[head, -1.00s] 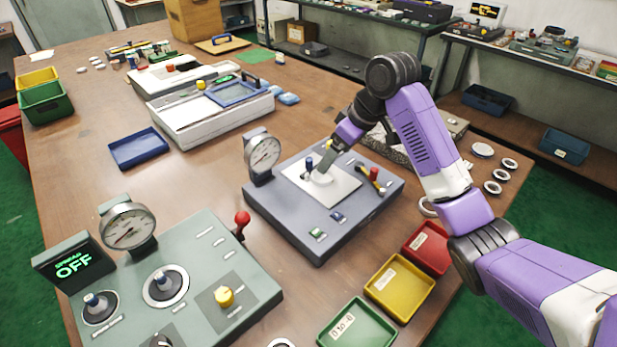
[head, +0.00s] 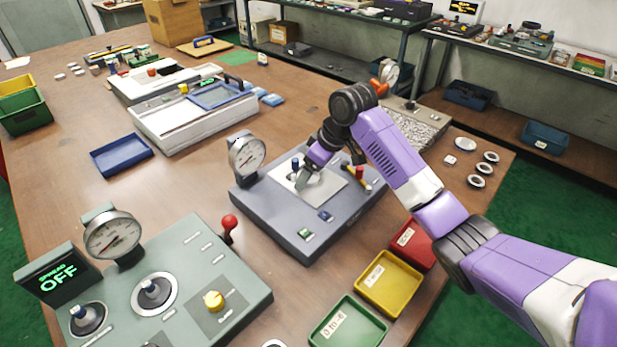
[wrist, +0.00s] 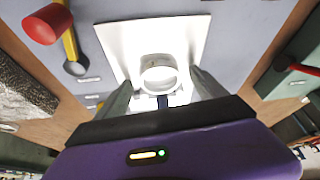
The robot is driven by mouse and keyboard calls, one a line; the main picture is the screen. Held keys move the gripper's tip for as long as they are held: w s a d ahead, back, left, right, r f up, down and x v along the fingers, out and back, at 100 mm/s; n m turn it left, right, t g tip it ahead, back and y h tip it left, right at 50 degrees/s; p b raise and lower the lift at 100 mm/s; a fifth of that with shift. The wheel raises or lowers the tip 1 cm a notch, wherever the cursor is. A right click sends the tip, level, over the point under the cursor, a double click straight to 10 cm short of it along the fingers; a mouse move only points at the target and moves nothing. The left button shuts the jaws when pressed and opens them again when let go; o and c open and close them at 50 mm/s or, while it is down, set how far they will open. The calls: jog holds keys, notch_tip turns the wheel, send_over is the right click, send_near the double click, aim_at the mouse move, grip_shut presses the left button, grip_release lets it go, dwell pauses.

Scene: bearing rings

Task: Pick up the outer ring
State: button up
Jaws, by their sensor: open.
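A pale metal ring (wrist: 158,72), which looks like the outer ring, rests on the white plate (wrist: 128,40) of the blue-grey gauge fixture. In the wrist view it lies between and just beyond my two open fingertips. My gripper (wrist: 160,82) has a finger on either side of the ring, with no clear contact visible. In the head view my gripper (head: 305,183) is low over the white plate (head: 328,190), and it mostly hides the ring.
A dial gauge (head: 246,155) stands at the fixture's left corner. Red, yellow (head: 388,284) and green trays sit in front. Several rings (head: 478,181) lie at the right table edge. A green-grey panel (head: 190,262) is front left.

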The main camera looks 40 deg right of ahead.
jog(key=c, duration=1.7)
jog(key=shift+o, duration=0.2)
jog(key=shift+r, duration=0.15)
jog(key=shift+c, duration=0.2)
